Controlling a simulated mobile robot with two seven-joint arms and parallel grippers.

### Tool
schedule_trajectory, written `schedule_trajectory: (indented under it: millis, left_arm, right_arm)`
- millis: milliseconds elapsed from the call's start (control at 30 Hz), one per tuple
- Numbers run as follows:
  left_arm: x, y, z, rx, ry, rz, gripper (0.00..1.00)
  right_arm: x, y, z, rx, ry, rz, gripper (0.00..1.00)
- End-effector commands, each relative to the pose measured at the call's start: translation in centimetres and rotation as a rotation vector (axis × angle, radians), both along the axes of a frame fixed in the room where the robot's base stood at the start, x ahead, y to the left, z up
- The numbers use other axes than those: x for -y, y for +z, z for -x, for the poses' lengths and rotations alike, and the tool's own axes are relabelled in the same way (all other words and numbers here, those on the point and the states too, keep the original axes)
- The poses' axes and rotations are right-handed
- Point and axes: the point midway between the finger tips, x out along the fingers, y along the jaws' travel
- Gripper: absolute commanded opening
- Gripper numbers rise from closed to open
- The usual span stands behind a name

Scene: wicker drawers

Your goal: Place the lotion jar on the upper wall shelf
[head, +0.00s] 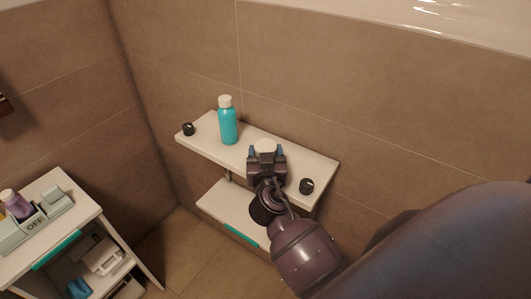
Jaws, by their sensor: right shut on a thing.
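The upper wall shelf (308,165) is a white board against the brown tiled wall, in the middle of the head view. My right gripper (266,155) reaches over it from the lower right and is shut on a pale, white-topped jar (265,145), taken as the lotion jar. Most of the jar is hidden by the gripper. I cannot tell whether its base touches the shelf. My left gripper is out of view.
A turquoise bottle (228,124) stands upright on the upper shelf, left of the jar. Dark knobs sit near the shelf's left end (188,129) and right end (306,186). A lower shelf (218,203) is beneath. A white cabinet (84,205) with items stands at left.

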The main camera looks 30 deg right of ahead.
Motion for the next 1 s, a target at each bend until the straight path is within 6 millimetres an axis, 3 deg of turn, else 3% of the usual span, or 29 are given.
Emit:
schedule_trajectory:
  millis: [67,100,233,667,1000]
  left_arm:
    - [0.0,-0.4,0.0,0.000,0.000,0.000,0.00]
    - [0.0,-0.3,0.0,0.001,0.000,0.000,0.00]
    - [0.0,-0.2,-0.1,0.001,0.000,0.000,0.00]
    - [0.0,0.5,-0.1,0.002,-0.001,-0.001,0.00]
    - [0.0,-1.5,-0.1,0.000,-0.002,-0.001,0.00]
  right_arm:
    - [0.0,-0.3,0.0,0.001,0.000,0.000,0.36]
    - [0.0,-0.3,0.0,0.000,0.000,0.000,0.67]
    - [0.0,-0.2,0.0,0.000,0.000,0.000,0.87]
    - [0.0,0.3,0.0,-0.001,0.000,0.000,0.88]
    - [-3.2,-0.2,5.3,-0.002,-0.002,-0.003,0.88]
